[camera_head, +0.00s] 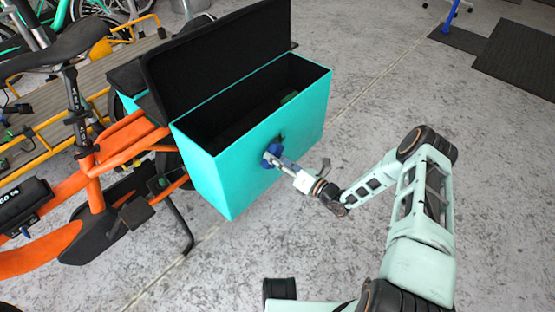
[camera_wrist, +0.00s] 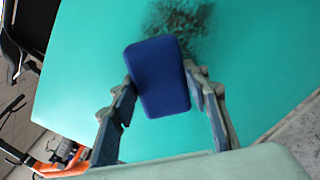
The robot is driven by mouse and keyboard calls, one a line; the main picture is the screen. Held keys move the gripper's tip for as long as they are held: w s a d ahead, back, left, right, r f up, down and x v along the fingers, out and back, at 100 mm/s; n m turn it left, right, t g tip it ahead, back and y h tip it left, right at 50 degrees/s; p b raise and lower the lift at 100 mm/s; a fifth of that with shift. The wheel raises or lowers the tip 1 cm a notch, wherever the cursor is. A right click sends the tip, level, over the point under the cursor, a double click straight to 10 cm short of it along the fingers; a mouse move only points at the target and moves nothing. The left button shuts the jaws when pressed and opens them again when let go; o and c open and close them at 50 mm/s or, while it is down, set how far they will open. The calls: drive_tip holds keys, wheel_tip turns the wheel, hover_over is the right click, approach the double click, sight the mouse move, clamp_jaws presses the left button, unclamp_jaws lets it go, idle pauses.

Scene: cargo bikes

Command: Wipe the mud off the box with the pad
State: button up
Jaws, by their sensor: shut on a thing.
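The box (camera_head: 227,174) is turquoise with a black inside, and its black lid stands open. Its side wall (camera_wrist: 90,60) fills most of the wrist view. A dark mud patch (camera_wrist: 185,28) shows on that wall, just above and partly behind the blue pad (camera_wrist: 158,78). My gripper (camera_wrist: 158,90) is shut on the pad, one finger at each side. In the head view the pad (camera_head: 270,155) is at the box's side wall, with a little dark mud (camera_head: 281,138) above it. I cannot tell whether the pad touches the wall.
The box is on an orange cargo bike (camera_head: 125,140) with a black saddle (camera_head: 60,50). A dark mat (camera_head: 520,55) lies at the far right. The concrete floor right of the box is clear.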

sight(282, 151)
drive_tip(key=shift+w+a, duration=0.35)
drive_tip(key=shift+a, duration=0.05)
drive_tip(key=shift+w+d+f+b, duration=0.1)
drive_tip(key=shift+w+d+b, duration=0.55)
drive_tip(key=shift+b, duration=0.2)
drive_tip(key=shift+w+d+b, duration=0.6)
drive_tip(key=shift+w+b, duration=0.05)
drive_tip(key=shift+w, duration=0.15)
drive_tip(key=shift+w+d+b, duration=0.5)
drive_tip(key=shift+w+b, duration=0.1)
drive_tip(key=shift+w, duration=0.15)
drive_tip(key=shift+w+d+b, duration=0.45)
drive_tip(key=shift+w+b, duration=0.1)
drive_tip(key=shift+w, duration=0.2)
drive_tip(key=shift+w+d, duration=1)
drive_tip(key=shift+w, duration=0.25)
